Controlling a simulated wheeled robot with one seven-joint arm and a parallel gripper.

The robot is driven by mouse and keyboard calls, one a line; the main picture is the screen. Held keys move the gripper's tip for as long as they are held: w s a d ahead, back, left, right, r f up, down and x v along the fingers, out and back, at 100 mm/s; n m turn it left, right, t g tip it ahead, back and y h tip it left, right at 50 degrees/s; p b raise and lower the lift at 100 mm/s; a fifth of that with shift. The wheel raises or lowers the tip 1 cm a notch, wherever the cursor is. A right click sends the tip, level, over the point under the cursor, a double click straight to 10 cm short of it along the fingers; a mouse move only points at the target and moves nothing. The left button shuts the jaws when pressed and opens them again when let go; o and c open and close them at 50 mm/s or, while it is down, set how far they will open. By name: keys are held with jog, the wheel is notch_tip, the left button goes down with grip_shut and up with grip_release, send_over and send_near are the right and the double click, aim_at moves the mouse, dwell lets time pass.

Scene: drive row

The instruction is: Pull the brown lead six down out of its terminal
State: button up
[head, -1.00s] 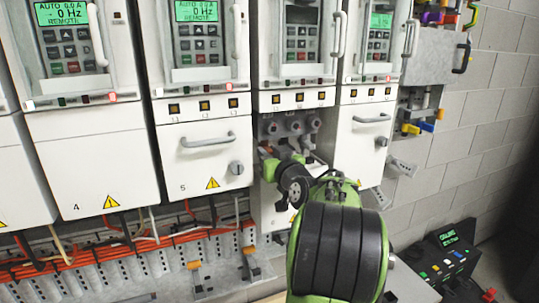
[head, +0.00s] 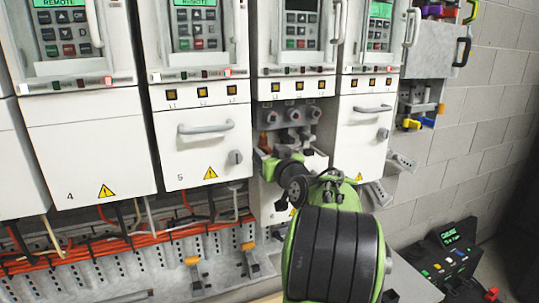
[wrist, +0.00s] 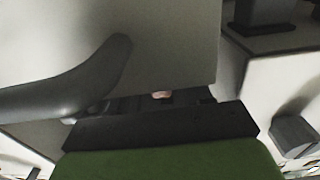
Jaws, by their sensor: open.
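The third full drive from the left has its lower cover off, and its grey terminals (head: 290,114) show in a row in the head view. My gripper (head: 268,158) is open just below these terminals, partly hidden by my green and black arm. In the wrist view a dark bar and green housing of mine fill the bottom. A small pinkish piece (wrist: 162,95) shows just above the bar; I cannot tell what it is.
Drive 5 with its closed cover (head: 203,141) and handle is left of the open bay. Another closed cover (head: 361,141) is right of it. An orange cable trunk (head: 125,241) runs below. In the wrist view, a grey handle (wrist: 70,85) is close on the left.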

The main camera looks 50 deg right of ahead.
jog(key=b+v, duration=0.3)
jog(key=v, duration=1.2)
jog(key=shift+s+a+b, duration=0.2)
jog(key=shift+s+b, duration=0.1)
jog(key=shift+s, duration=0.05)
